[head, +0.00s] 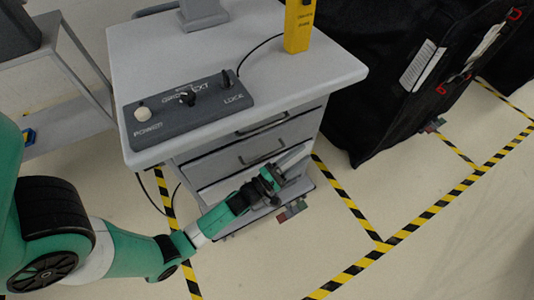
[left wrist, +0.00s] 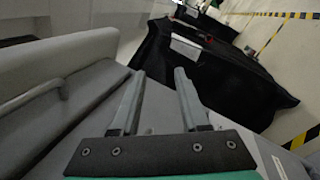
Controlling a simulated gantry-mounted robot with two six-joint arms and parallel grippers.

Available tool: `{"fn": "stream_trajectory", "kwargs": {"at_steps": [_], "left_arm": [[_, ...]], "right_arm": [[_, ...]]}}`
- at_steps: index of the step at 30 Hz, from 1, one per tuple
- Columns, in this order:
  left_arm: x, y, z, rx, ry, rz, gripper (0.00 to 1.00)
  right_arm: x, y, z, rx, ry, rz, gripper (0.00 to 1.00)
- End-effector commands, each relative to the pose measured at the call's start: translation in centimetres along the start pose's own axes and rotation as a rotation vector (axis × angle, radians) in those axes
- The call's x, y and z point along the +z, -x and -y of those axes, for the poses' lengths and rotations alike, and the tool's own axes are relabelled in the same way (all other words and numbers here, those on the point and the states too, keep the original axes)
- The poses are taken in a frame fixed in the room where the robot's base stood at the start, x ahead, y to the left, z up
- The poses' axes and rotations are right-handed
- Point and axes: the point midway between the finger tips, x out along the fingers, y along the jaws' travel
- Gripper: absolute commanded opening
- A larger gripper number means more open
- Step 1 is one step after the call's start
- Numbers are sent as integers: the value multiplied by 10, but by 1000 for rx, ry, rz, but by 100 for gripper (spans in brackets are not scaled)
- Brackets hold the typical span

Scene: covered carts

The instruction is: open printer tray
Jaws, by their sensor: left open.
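A grey cabinet (head: 190,165) with several drawer fronts stands in the middle of the head view. Recessed handles show on the upper drawer (head: 262,125) and the one below it (head: 262,153). I cannot tell which part is the printer tray; no printer is clearly visible. My left gripper (head: 298,158) is low at the cabinet's front, by the lower drawers, and hides part of them. In the left wrist view its two grey fingers (left wrist: 160,80) are apart with nothing held between them. Grey drawer fronts (left wrist: 50,95) lie left of the fingers there. My right gripper is not seen.
A dark control box (head: 187,107) with knobs and a yellow device (head: 299,25) sit on the cabinet top. A black-covered cart (head: 385,80) stands close on the right. Yellow-black floor tape (head: 345,200) borders clear floor in front.

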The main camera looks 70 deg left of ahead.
Motion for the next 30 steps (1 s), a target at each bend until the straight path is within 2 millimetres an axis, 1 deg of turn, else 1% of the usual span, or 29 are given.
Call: {"fn": "stream_trajectory", "kwargs": {"at_steps": [1, 2, 3, 6, 7, 9, 10, 12, 17, 20, 27, 30], "left_arm": [[-30, 50, 28, -91, 8, -97, 45], [-44, 77, 43, -137, 10, -148, 45], [-59, 112, 60, -193, 15, -215, 45], [-78, 183, 83, -286, 41, -354, 45], [-81, 198, 84, -298, 47, -384, 45], [-84, 220, 86, -312, 55, -432, 45], [-86, 224, 84, -311, 57, -446, 45], [-89, 223, 83, -303, 55, -453, 45], [-93, 217, 87, -302, 53, -450, 45], [-100, 205, 93, -300, 52, -446, 45], [-122, 159, 110, -299, 53, -445, 45], [-130, 142, 115, -299, 52, -447, 45]], "right_arm": [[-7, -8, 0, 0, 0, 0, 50], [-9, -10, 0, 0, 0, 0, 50], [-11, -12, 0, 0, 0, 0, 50], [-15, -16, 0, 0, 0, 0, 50], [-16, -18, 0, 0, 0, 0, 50], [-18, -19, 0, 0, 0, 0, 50], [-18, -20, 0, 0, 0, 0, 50], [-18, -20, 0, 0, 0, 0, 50], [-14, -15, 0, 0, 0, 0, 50], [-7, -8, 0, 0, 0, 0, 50], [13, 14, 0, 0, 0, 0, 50], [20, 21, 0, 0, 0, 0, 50]]}}
